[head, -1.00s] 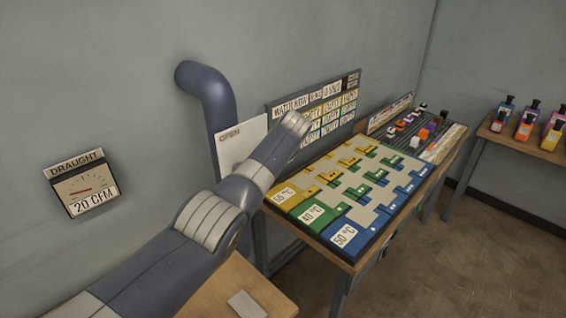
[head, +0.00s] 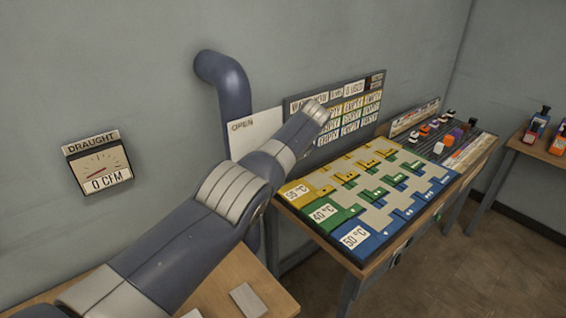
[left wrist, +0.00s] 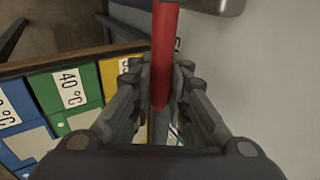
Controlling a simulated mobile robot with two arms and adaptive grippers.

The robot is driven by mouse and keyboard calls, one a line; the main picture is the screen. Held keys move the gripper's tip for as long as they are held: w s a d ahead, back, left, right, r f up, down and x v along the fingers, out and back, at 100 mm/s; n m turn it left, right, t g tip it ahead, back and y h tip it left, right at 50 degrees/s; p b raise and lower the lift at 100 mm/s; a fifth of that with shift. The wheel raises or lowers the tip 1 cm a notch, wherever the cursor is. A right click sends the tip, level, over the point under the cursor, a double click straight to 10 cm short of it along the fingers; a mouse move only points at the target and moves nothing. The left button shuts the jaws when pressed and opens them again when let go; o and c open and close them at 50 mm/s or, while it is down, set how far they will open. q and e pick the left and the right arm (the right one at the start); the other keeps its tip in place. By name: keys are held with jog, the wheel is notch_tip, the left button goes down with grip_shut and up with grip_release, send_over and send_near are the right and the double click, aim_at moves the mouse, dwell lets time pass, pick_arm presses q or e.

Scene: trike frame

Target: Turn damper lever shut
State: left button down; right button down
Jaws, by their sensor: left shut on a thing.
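The damper lever (left wrist: 164,60) is a red bar in the left wrist view. It runs down between the fingers of my left gripper (left wrist: 165,100), which is shut on it. In the head view my left arm hides the lever and the gripper. A white plate marked OPEN (head: 262,133) shows beside the blue-grey duct pipe (head: 232,95); the rest of the plate is behind my arm. The draught gauge (head: 98,163) on the wall reads 0 CFM. My right gripper is not in view.
A table with yellow, green and blue temperature trays (head: 352,239) stands to the right of my arm. A label board (head: 378,78) stands behind it. A wooden bench (head: 268,275) lies below my arm. Another table (head: 540,150) with small coloured items is at far right.

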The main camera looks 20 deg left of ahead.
pick_arm(q)
jog(key=shift+d, duration=0.1)
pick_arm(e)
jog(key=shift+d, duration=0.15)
pick_arm(q)
jog(key=c, duration=1.7)
grip_release()
jog(key=shift+o, duration=0.7)
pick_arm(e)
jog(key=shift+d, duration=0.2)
pick_arm(q)
jog(key=shift+s+d+r, duration=0.15)
jog(key=shift+d+r, duration=0.1)
jog(key=shift+r, duration=0.25)
jog(key=v, duration=1.1)
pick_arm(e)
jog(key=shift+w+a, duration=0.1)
pick_arm(q)
jog(key=shift+f, duration=0.1)
